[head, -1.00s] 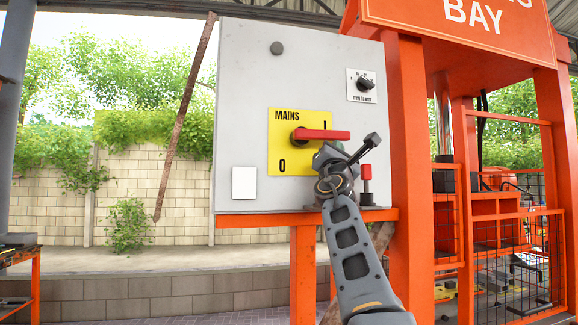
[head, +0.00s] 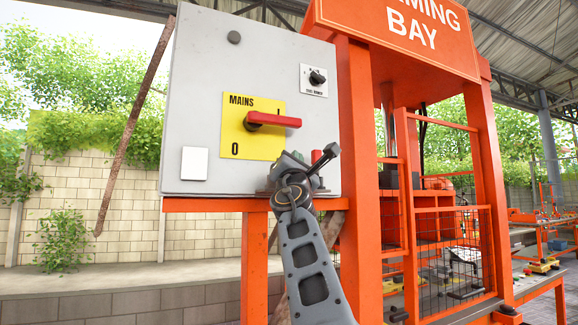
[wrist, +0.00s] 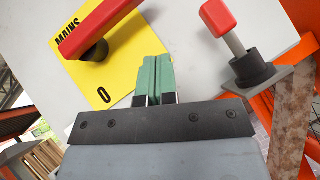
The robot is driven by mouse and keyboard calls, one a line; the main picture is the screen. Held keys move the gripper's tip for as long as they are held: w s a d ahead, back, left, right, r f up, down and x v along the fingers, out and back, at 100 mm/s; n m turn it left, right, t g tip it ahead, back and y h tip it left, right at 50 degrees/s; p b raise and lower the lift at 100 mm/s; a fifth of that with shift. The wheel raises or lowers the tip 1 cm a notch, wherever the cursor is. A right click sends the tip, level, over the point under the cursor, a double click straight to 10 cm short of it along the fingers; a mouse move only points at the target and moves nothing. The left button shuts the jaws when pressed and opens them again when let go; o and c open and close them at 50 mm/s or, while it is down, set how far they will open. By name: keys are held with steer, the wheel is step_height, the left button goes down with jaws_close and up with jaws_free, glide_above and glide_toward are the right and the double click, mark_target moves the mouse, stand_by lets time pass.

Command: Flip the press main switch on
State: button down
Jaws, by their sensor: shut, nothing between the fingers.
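The mains switch is a red bar handle (head: 275,120) on a yellow plate (head: 240,140) marked MAINS, I and 0, on a grey box. The handle lies about level, pointing right, with the I just above its right part and the 0 below at left. In the wrist view the handle (wrist: 100,28) crosses the top of the plate (wrist: 125,72). My gripper (head: 292,160) is at the plate's lower right corner, below the handle. In the wrist view my gripper's green fingers (wrist: 152,72) are together, empty and apart from the handle. My wrist partly hides the fingers in the head view.
A red-capped lever (head: 316,156) stands just right of my gripper, partly hidden; it shows clearly in the wrist view (wrist: 221,20). A small black knob (head: 317,77) is at the grey box's (head: 205,80) upper right. Orange press posts (head: 358,130) stand to the right.

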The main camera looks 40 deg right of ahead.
steer(key=shift+s+a+f+b, duration=0.15)
steer(key=shift+s+f+b, duration=0.65)
steer(key=shift+f, duration=0.1)
steer(key=shift+s+a+f+b, duration=0.15)
steer(key=shift+s+f+b, duration=0.55)
steer(key=shift+s+f, duration=0.15)
